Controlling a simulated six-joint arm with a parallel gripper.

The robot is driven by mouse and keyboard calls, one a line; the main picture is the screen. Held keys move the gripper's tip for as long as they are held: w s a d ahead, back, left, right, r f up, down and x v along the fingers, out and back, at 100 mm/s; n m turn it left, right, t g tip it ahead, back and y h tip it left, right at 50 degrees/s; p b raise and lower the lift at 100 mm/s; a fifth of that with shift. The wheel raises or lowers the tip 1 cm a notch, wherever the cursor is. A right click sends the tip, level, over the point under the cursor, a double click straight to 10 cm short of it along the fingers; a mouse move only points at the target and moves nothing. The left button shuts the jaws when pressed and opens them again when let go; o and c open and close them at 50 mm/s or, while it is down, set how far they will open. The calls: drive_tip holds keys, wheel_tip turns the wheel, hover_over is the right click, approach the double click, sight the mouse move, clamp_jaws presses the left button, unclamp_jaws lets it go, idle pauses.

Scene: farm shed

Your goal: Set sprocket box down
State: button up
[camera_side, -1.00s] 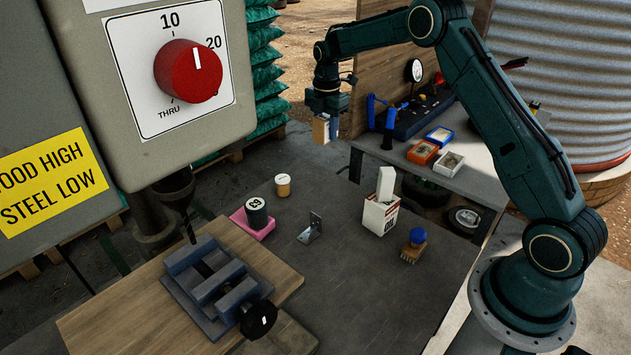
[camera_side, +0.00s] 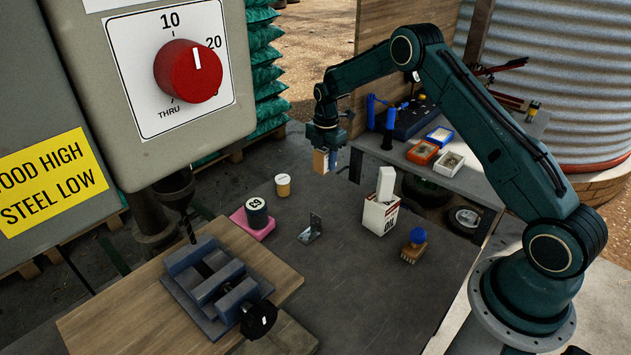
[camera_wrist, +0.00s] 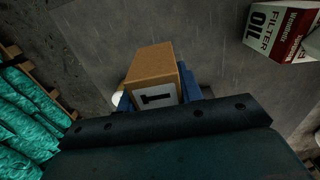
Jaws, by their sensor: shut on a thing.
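The sprocket box (camera_wrist: 152,65) is a small brown cardboard box with a white label bearing a dark mark. In the wrist view it sits between the blue jaws of my gripper (camera_wrist: 160,98). In the side view my gripper (camera_side: 326,150) points down at the far end of the grey bench top (camera_side: 300,270), shut on the box (camera_side: 320,161). The box looks close above the bench's far part; I cannot tell whether it touches. Its underside is hidden.
A white oil filter box (camera_side: 380,214) with a pale block on it stands to the right, near a blue-knobbed brush (camera_side: 415,245). A cream tin (camera_side: 283,185), a dark can (camera_side: 257,213) on a pink base and a metal bracket (camera_side: 311,229) stand nearer. A side shelf holds trays (camera_side: 422,152).

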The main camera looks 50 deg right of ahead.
sight(324, 194)
drive_tip(key=shift+f, duration=4.85)
drive_tip(key=shift+f, duration=0.15)
drive_tip(key=o, duration=1.1)
drive_tip(key=shift+c, duration=0.2)
drive_tip(key=shift+r, duration=0.2)
wheel_tip(324, 194, up, 11)
drive_tip(key=shift+f, duration=0.15)
drive_tip(key=shift+r, duration=0.6)
drive_tip(key=shift+r, duration=0.1)
